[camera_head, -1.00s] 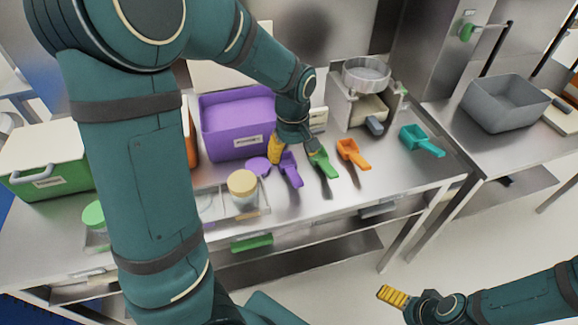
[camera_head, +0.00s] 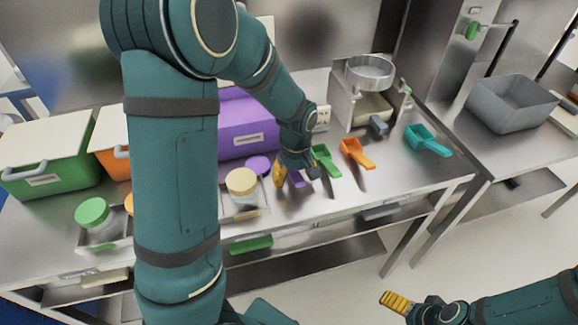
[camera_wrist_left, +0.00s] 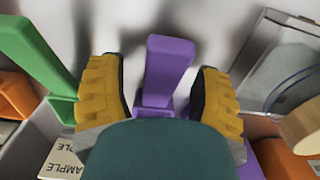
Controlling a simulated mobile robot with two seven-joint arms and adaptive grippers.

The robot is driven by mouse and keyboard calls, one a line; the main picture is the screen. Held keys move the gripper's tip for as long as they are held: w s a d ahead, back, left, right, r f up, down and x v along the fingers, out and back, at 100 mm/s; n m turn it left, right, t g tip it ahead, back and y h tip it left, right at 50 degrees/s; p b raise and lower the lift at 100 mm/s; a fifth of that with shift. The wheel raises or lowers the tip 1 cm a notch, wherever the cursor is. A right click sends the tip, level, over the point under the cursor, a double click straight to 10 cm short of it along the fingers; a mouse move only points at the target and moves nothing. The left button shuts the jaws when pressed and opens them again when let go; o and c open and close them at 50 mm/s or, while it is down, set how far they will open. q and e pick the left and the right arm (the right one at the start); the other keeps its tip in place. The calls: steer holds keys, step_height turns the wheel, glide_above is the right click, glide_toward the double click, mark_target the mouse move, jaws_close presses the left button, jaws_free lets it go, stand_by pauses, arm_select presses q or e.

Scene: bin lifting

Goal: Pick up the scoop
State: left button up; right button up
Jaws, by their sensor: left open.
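Several scoops lie on the steel table. The purple scoop (camera_wrist_left: 168,72) is between the two yellow fingers of my left gripper (camera_wrist_left: 160,90) in the left wrist view, with a gap on each side of its handle. In the head view my left gripper (camera_head: 294,178) is low over the table and hides most of the purple scoop (camera_head: 297,181). The green scoop (camera_head: 325,160) is just to the right, then the orange scoop (camera_head: 356,153) and the teal scoop (camera_head: 427,140). My right gripper (camera_head: 396,301) is at the lower right, away from the table; its opening cannot be made out.
A purple bin (camera_head: 240,125) stands behind my left gripper, with a green bin (camera_head: 45,158) far left. A jar with a tan lid (camera_head: 242,183) sits close left of the gripper. A scale (camera_head: 362,95) stands behind the orange scoop. The table's front right is clear.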

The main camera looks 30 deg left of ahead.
arm_select(q)
jaws_close()
steer(key=shift+r, duration=0.1)
